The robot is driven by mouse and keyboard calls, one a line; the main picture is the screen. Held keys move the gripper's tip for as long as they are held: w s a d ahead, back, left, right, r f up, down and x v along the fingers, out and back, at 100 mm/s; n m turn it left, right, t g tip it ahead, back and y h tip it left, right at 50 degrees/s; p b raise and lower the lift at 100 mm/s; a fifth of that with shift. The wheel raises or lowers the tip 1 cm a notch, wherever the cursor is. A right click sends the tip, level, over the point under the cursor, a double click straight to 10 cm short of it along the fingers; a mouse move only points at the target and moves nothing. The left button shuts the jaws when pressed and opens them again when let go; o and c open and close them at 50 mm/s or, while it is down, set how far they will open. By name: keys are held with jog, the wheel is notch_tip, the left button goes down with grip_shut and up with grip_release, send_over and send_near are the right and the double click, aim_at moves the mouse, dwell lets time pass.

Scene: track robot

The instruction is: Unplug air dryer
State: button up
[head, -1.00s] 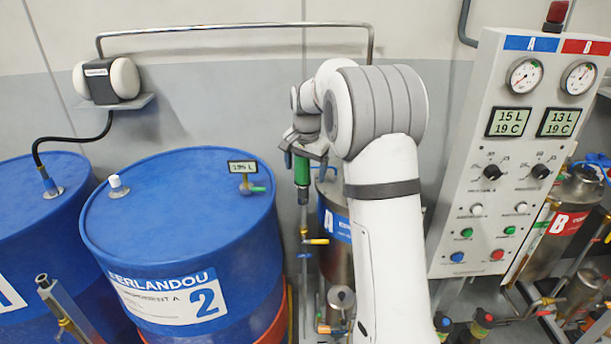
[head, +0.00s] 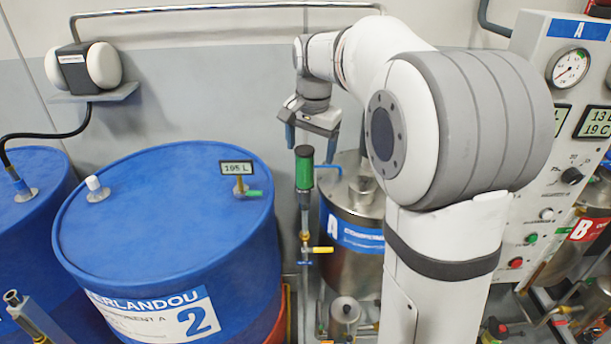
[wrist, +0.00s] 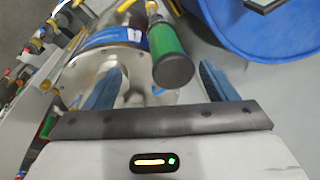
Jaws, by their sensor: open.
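A green cylinder with dark ends (head: 304,168), apparently the air dryer, stands upright on a thin vertical pipe beside the metal tank A. My gripper (head: 311,143) is open and empty, just above and around the cylinder's top in the head view. In the wrist view my two blue fingers (wrist: 162,68) are spread apart, with the green cylinder (wrist: 167,47) in the gap between them, its dark end toward the camera. I see no contact between the fingers and the cylinder.
The blue drum 2 (head: 170,225) stands left of the pipe. The metal tank A (head: 352,200) stands right behind it. A yellow valve handle (head: 323,250) is lower on the pipe. A gauge panel (head: 558,130) is at right. A white-and-black unit (head: 82,68) sits on a wall shelf.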

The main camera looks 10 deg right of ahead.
aim_at(305, 163)
jog(key=shift+w+r, duration=0.15)
jog(key=shift+w, duration=0.15)
jog(key=shift+c, duration=0.8)
jog(key=n+p, duration=0.1)
jog(key=r+n+p, duration=0.1)
jog(key=n, duration=0.1)
jog(key=shift+s+a+r, duration=0.1)
jog(key=shift+s+a, duration=0.05)
jog(key=shift+s, duration=0.05)
jog(key=shift+c, duration=0.2)
jog(key=shift+w+r+n+g+p, duration=0.15)
jog(key=shift+n+g+p, duration=0.15)
jog(key=shift+n+p, duration=0.5)
jog(key=n, duration=0.1)
jog(key=n+p, duration=0.1)
jog(key=n, duration=0.3)
jog(key=shift+w+a+r+g+p, duration=0.2)
jog(key=shift+w+g+p, duration=0.1)
jog(key=shift+w+p, duration=0.1)
jog(key=n+p, duration=0.1)
jog(key=n, duration=0.2)
jog(key=shift+r+g, duration=0.15)
jog(key=shift+g, duration=0.15)
jog(key=shift+w+a+n+p, duration=0.15)
jog(key=shift+n+p, duration=0.3)
jog(key=shift+n, duration=0.65)
jog(key=shift+f+p, duration=0.65)
jog(key=shift+f, duration=3.4)
